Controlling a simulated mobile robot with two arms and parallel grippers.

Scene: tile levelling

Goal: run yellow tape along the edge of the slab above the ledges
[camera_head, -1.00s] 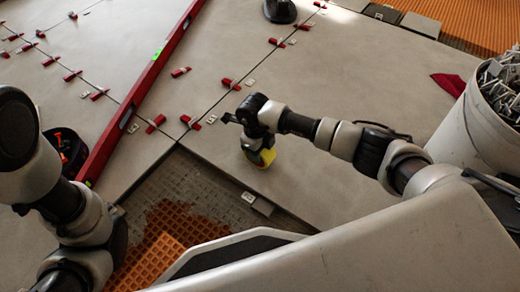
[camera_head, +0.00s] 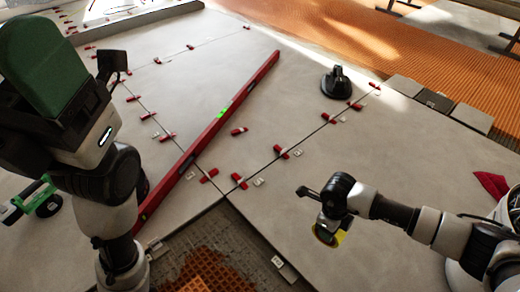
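My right gripper (camera_head: 326,232) points down over the pale slab (camera_head: 390,150), right of the open pit. A yellow roll, seemingly the tape (camera_head: 341,237), shows at its fingers, mostly hidden, and appears gripped. The slab edge runs along the pit's right side from its top corner; I see no yellow strip on it. A small ledge with a white label (camera_head: 278,262) sits by that edge, and another label (camera_head: 155,250) is at the pit's left.
A long red level (camera_head: 215,130) lies diagonally across the slabs. Red wedges (camera_head: 281,152) and clips line the joints. A black suction cup (camera_head: 338,82) stands at the back. A green-and-black tool (camera_head: 40,200) lies left. A red cloth (camera_head: 491,185) lies right.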

